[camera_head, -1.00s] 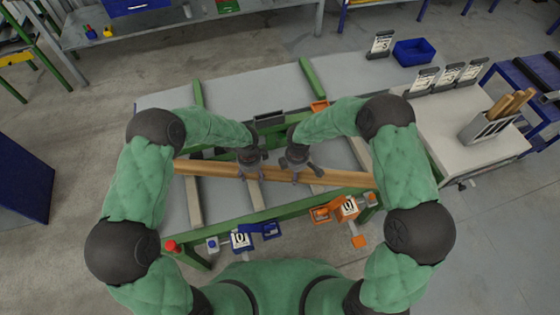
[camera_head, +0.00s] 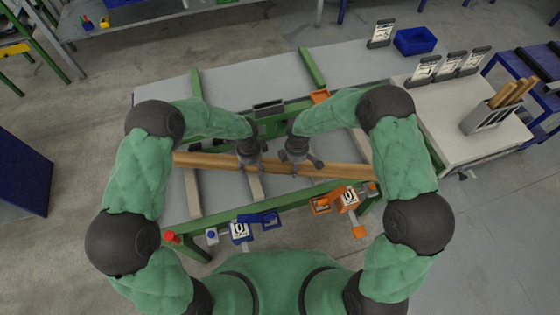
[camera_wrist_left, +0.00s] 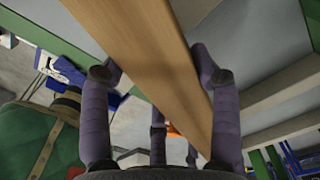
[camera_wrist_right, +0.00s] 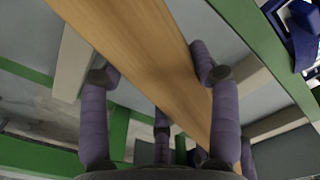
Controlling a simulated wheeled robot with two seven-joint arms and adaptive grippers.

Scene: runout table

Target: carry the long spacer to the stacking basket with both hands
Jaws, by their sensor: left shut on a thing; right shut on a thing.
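The long spacer (camera_head: 205,160) is a long, flat wooden bar lying crosswise over the runout table in the head view. My left gripper (camera_head: 250,164) is shut on it near its middle. My right gripper (camera_head: 296,167) is shut on it a little further right. In the left wrist view the spacer (camera_wrist_left: 135,40) passes between the fingers, and likewise in the right wrist view (camera_wrist_right: 130,35). I cannot tell whether it touches the table. The stacking basket (camera_head: 484,124), grey with several wooden pieces standing in it, is on the side table at right.
The runout table (camera_head: 240,88) has green and pale crossbars. Blue (camera_head: 240,231) and orange (camera_head: 346,197) numbered fixtures sit at its front edge. Sign holders (camera_head: 424,70) line the back of the side table (camera_head: 440,125), near a blue bin (camera_head: 415,40). The side table's front part is clear.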

